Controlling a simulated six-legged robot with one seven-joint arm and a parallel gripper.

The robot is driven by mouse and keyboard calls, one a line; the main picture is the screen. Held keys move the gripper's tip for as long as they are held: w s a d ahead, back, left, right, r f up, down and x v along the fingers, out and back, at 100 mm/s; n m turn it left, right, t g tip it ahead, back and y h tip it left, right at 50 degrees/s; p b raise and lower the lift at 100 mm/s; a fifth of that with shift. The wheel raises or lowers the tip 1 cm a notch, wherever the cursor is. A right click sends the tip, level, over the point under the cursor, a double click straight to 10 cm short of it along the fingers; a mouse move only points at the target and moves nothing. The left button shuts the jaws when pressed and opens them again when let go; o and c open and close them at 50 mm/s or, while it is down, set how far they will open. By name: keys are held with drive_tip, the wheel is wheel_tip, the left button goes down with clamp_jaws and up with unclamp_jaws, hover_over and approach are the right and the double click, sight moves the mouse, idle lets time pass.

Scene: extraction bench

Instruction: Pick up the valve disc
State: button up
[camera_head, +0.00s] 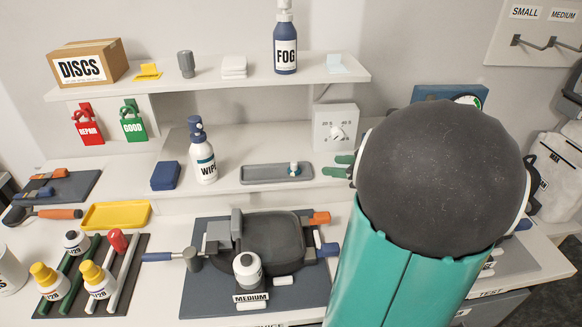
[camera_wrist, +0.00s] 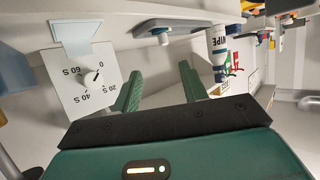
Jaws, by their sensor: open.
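A small white piece with a blue-green part (camera_head: 294,168), which looks like the valve disc, sits near the right end of a shallow grey tray (camera_head: 262,180). In the wrist view the small piece (camera_wrist: 163,38) shows ahead of the fingers, at the tray's (camera_wrist: 190,23) near end. My gripper (camera_head: 340,166) has green fingers and is to the right of the piece, pointing left at it, apart from it. In the wrist view my gripper (camera_wrist: 160,85) is open with nothing between its fingers.
A timer box with a dial (camera_head: 336,128) stands close behind my gripper. A WIPE bottle (camera_head: 202,155) and a blue block (camera_head: 166,176) stand left of the tray. A shelf (camera_head: 205,82) hangs above. A bench fixture marked MEDIUM (camera_head: 252,297) lies in front.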

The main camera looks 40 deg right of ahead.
approach(296, 164)
drive_tip(key=d+x, duration=0.1)
drive_tip(key=x, duration=0.4)
drive_tip(key=a+x, duration=0.1)
drive_tip(key=x, duration=0.2)
drive_tip(key=shift+w+f, duration=0.1)
drive_tip(key=shift+w, duration=0.1)
clamp_jaws()
